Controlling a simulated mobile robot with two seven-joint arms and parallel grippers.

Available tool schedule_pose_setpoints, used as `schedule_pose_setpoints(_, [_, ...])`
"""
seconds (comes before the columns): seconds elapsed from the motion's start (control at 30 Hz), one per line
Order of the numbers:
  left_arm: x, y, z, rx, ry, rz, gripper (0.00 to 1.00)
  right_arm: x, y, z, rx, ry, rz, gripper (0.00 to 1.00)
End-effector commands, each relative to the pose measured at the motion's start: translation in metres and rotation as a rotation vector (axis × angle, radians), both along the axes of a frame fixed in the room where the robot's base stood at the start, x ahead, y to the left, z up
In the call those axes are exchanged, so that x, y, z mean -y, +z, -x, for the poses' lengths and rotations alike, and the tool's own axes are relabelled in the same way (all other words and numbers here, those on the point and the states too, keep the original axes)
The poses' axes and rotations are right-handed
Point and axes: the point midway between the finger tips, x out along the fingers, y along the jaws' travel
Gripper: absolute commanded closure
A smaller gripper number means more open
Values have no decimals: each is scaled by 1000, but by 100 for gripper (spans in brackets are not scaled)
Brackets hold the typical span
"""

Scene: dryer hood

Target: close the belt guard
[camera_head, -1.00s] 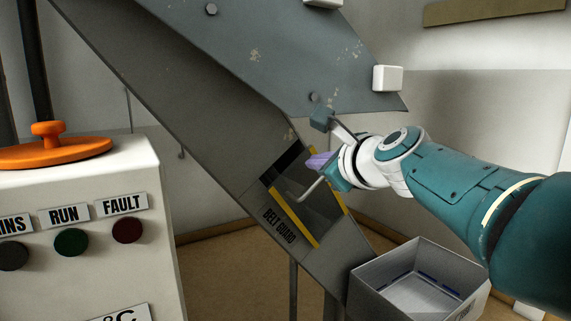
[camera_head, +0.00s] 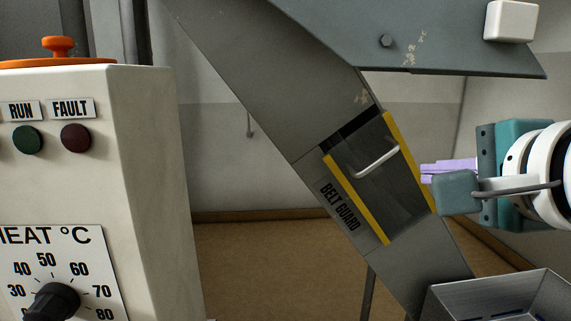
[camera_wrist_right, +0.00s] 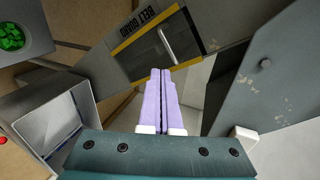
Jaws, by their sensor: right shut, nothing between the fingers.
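The belt guard (camera_head: 393,195) is a grey panel between two yellow strips on the sloping chute, beside the lettering BELT GUARD. It has a pale bar handle (camera_head: 377,159). A dark gap (camera_head: 362,137) shows along its upper end. In the right wrist view the handle (camera_wrist_right: 168,45) lies just beyond my fingertips. My right gripper (camera_head: 436,172) has lilac fingers and is at the right of the guard, apart from the handle. Its fingers (camera_wrist_right: 160,76) are shut together and empty. My left gripper is not in view.
A metal bin (camera_head: 505,296) stands below the chute's lower end. A grey hood panel (camera_head: 430,50) with a white block (camera_head: 511,20) hangs above my right gripper. A cream control cabinet (camera_head: 150,190) with buttons and a heat dial (camera_head: 52,302) stands at the left.

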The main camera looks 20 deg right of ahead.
Motion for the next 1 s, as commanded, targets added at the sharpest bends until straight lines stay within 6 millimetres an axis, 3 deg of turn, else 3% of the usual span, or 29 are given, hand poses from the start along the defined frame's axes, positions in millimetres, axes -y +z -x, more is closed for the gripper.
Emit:
schedule_pose_setpoints(0.17, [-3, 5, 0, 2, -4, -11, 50, 5, -5, -18, -1, 0, 3, 100])
schedule_pose_setpoints(0.7, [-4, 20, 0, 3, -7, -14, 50, 29, -31, -103, 1, 0, 1, 100])
schedule_pose_setpoints(1.0, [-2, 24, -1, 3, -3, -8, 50, 35, -33, -126, 3, 0, 1, 100])
